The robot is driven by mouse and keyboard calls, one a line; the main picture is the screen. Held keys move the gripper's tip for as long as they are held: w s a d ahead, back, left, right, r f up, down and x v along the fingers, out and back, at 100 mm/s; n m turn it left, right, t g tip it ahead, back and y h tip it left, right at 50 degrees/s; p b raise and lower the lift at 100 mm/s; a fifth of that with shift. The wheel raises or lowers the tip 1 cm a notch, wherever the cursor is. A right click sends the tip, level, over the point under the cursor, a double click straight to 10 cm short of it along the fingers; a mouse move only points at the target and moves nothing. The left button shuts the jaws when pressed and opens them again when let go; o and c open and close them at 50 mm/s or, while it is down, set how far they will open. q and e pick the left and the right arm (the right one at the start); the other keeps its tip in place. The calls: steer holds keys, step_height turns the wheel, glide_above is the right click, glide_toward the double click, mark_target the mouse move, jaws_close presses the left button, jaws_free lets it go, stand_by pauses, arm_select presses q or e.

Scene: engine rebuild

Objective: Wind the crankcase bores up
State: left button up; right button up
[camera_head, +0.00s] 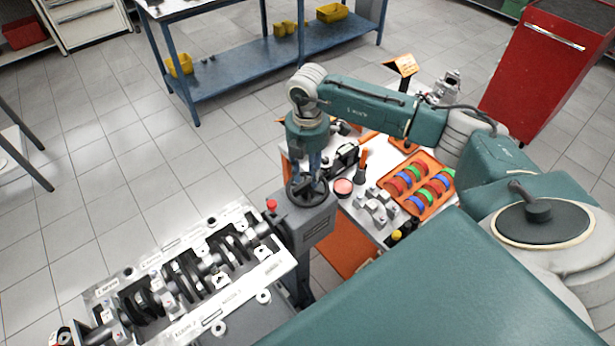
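The crankcase (232,287) is at the lower left, held on a stand. Its open side with the dark crankshaft (185,278) faces up; no bores show. A grey gear housing (312,222) joins its right end and carries a dark handwheel (296,196) on top. My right gripper (309,182) points down at the handwheel, its fingers at the wheel's middle and far side. The fingers are small and overlap the wheel, so I cannot tell whether they are closed on it. My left gripper is not in view.
Right of the stand, a work surface holds an orange tray (440,205) of red, blue and green half-rings, grey metal caps (376,208) and a round red-topped tin (343,188). A red cabinet (545,70) and a blue bench (245,79) stand behind. Floor at left is clear.

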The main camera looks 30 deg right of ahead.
mark_target(308, 182)
steer(key=shift+f, duration=0.7)
steer(key=shift+s+a+f+b, duration=0.15)
steer(key=shift+s+f+b, duration=0.4)
steer(key=shift+f+b, duration=0.3)
steer(key=shift+f+n, duration=0.1)
steer(key=shift+n, duration=0.2)
steer(key=shift+w+f+n+b, duration=0.3)
steer(key=shift+n+b, duration=0.2)
steer(key=shift+n, duration=0.3)
steer(key=shift+w+f+n, duration=0.1)
steer(key=shift+w+n, duration=0.15)
steer(key=shift+n, duration=0.55)
steer(key=shift+n+b, duration=0.4)
steer(key=shift+n, duration=0.3)
steer(key=shift+s+n, duration=0.15)
steer(key=shift+n, duration=0.55)
steer(key=shift+s+r, duration=0.1)
steer(key=shift+r, duration=0.2)
steer(key=c, duration=0.4)
jaws_close()
